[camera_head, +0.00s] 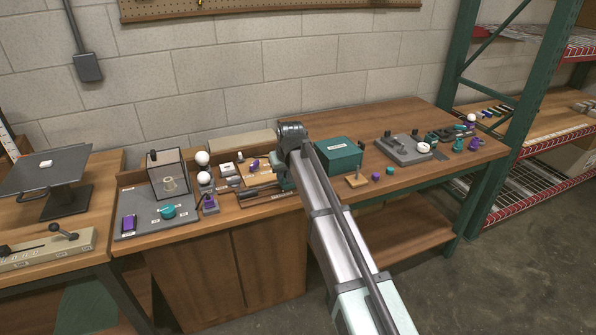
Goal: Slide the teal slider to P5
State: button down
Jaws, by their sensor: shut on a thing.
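My gripper (283,184) reaches down behind my forearm to the front middle of the bench. It is shut at a dark slide rail (257,191) that lies along the bench's front edge. The teal slider cannot be made out apart from my gripper, which covers the rail's right end. A small white label sits below the rail, too small to read, so the P5 mark cannot be told.
Left of the rail are a purple part (210,201), white balls (202,158) and a grey panel (145,221) with a teal knob (168,211). A wooden tray (262,174) lies behind. A teal box (338,155) stands right of my arm.

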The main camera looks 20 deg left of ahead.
jog(key=shift+s+a, duration=1.1)
jog(key=shift+a, duration=0.05)
jog(key=c, duration=1.1)
grip_release()
jog(key=v, duration=1.4)
